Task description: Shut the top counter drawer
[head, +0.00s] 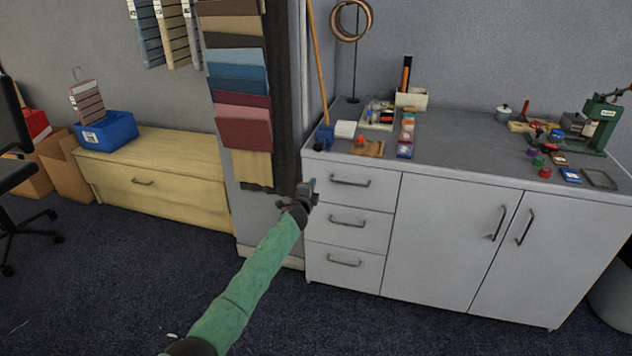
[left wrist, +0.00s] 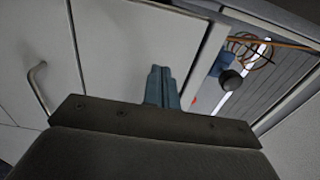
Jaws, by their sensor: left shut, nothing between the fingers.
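The counter (head: 455,185) is a grey-white cabinet with a stack of three drawers at its left end and two doors to the right. The top counter drawer (head: 385,191) has a dark bar handle, and its front looks about level with the fronts below; I see no clear gap in the head view. My left gripper (head: 308,190) is at the left edge of the drawer stack, beside the top drawer. In the left wrist view its fingers (left wrist: 162,88) are together and empty, in front of a pale panel. Whether they touch it I cannot tell. My right gripper is not in view.
The countertop (head: 465,150) holds a tray of small items, cups, a green press (head: 600,122) and a ring stand (head: 353,60). A sample board (head: 240,90) stands left of the counter. A low wooden cabinet (head: 150,180) is further left. The carpet (head: 350,325) in front is clear.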

